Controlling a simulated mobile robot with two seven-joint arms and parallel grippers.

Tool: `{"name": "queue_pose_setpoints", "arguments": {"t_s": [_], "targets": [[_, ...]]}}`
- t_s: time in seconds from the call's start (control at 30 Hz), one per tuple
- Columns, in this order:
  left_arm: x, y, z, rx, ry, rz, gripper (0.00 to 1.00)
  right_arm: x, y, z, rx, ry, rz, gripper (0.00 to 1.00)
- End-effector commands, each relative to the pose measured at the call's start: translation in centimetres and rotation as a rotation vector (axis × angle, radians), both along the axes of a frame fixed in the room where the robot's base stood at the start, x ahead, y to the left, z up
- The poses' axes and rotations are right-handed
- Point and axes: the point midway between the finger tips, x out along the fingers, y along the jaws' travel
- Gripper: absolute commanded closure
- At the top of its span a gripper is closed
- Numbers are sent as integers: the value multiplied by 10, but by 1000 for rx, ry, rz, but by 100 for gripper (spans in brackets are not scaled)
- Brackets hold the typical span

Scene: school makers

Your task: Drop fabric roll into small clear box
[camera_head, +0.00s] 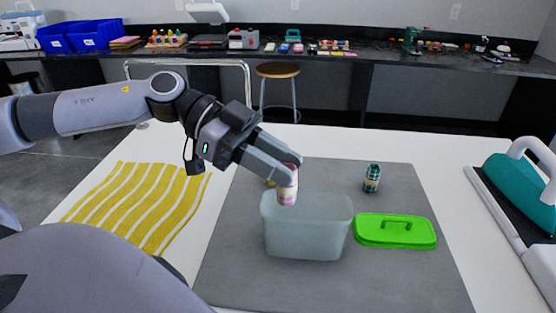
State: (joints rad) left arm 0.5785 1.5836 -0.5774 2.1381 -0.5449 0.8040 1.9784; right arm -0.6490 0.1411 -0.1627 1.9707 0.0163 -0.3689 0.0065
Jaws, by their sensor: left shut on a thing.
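My left gripper (282,171) is shut on a small pale pink and white roll (288,191), which I take to be the fabric roll. It holds the roll upright over the back left part of the small clear box (306,242). The roll's lower end is at about the height of the box's rim in the picture; I cannot tell if it is inside the rim. The box is open at the top and stands on a grey mat (395,281). The box's green lid (396,231) lies flat to its right. My right gripper is not in view.
A small dark teal bottle (372,178) stands behind the lid. A yellow object (270,183) is partly hidden behind the box. A yellow striped cloth (140,205) lies at the left. A teal and white press (520,185) stands at the right edge. The mat's front is clear.

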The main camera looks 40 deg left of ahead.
Motion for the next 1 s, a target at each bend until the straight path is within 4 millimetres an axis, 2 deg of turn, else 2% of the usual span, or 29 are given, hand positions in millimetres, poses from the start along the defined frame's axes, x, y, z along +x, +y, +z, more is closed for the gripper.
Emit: {"name": "queue_pose_setpoints", "arguments": {"t_s": [0.23, 0.27, 0.33, 0.37, 0.73, 1.0], "targets": [[0, 0, 0, 0, 0, 0, 99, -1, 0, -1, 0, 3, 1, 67], [0, 0, 0, 0, 0, 0, 67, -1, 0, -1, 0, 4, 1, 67], [0, 0, 0, 0, 0, 0, 44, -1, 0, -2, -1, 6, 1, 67], [0, 0, 0, 0, 0, 0, 41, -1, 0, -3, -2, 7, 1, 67], [-1, 3, 0, 3, 0, 2, 41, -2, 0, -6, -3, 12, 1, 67], [-7, 28, 9, 6, 2, 5, 41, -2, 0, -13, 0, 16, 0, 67]]}}
